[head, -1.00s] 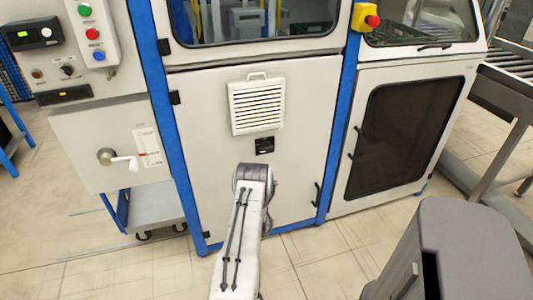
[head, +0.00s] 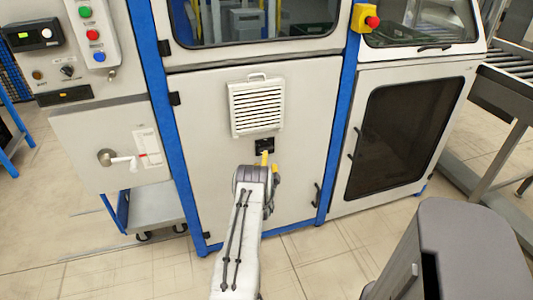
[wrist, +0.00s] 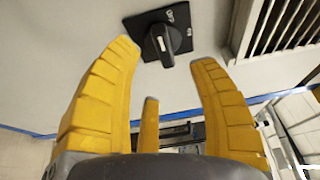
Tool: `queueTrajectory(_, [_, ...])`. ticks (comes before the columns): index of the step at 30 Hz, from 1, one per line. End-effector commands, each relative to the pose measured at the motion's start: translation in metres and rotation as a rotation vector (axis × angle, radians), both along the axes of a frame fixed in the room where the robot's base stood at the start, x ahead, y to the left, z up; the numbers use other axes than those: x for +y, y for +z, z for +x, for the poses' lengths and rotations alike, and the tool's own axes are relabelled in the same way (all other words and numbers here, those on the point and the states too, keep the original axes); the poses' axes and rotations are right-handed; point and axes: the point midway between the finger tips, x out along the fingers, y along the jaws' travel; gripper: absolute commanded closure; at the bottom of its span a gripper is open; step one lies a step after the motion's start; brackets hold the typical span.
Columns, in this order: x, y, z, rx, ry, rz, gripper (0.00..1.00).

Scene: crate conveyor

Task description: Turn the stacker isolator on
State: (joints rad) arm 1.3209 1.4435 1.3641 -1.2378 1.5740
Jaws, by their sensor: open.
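The isolator switch is a black rotary knob (wrist: 167,44) on a square black plate (wrist: 143,24), in the wrist view's upper middle. Small pale marks, too small to read surely, sit above and right of the knob. Its grip bar lies nearly vertical in that view. In the head view the black plate (head: 264,143) is on the cabinet door below the vent. My gripper (wrist: 166,57) has yellow fingers spread open and empty, with the knob showing between and beyond the tips. In the head view my gripper (head: 270,162) is just below the plate; contact cannot be told.
A white louvred vent (head: 258,106) juts from the door just above the switch. A lever handle (head: 120,160) sticks out from the left cabinet. A red button on a yellow box (head: 365,18) is at upper right. Blue posts (head: 165,120) frame the door. Floor ahead is clear.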

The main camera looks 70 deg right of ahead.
Motion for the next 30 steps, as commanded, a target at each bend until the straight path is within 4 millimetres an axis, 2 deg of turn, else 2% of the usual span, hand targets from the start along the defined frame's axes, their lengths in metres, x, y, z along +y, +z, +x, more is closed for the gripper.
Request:
queueTrajectory(18, [-0.048, -0.001, 0.012, 0.003, 0.0, -0.002, 0.46])
queueTrajectory(30, [-0.062, 0.0, 0.015, 0.003, -0.001, 0.0, 0.46])
